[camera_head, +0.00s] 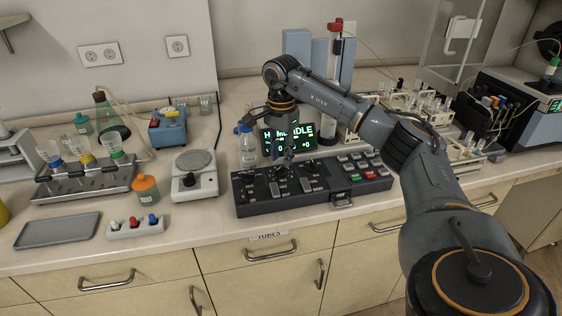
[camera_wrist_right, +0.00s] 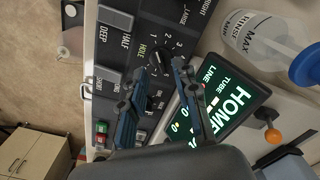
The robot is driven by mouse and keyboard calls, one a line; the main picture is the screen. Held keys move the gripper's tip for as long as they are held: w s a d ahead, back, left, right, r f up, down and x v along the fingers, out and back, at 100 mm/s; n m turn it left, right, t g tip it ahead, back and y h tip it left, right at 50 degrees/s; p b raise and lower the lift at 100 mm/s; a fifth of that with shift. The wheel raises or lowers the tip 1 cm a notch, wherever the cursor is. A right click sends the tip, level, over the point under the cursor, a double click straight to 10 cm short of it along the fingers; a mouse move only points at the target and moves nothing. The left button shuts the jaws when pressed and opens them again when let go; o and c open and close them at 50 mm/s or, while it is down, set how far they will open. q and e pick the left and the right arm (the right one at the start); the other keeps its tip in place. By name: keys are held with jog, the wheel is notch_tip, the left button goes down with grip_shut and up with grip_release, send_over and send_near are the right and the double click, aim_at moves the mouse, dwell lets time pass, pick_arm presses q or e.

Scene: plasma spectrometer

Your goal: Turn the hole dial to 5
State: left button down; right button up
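The hole dial (camera_wrist_right: 159,57) is a small black knob on the dark console, beside the yellow word HOLE in the right wrist view. Small numbers surround it; I cannot tell clearly which one it points to. My right gripper (camera_wrist_right: 165,68) has its two blue-grey fingers apart, with the tips close to the dial. The dial shows just beyond the gap between the tips, and I cannot tell whether they touch it. In the head view my right gripper (camera_head: 284,148) points down over the console (camera_head: 250,205) and hides the dial. My left gripper is not in view.
A lit green-text screen (camera_head: 303,137) stands behind the console, close to my right gripper. A clear rinse bottle (camera_head: 248,150) with a blue cap stands left of it. A balance (camera_head: 195,177) is at the console's left. Red, green and white buttons (camera_head: 355,168) are at its right.

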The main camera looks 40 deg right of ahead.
aim_at(281, 170)
jog(key=shift+f, duration=1.45)
jog(key=shift+c, duration=0.4)
grip_shut()
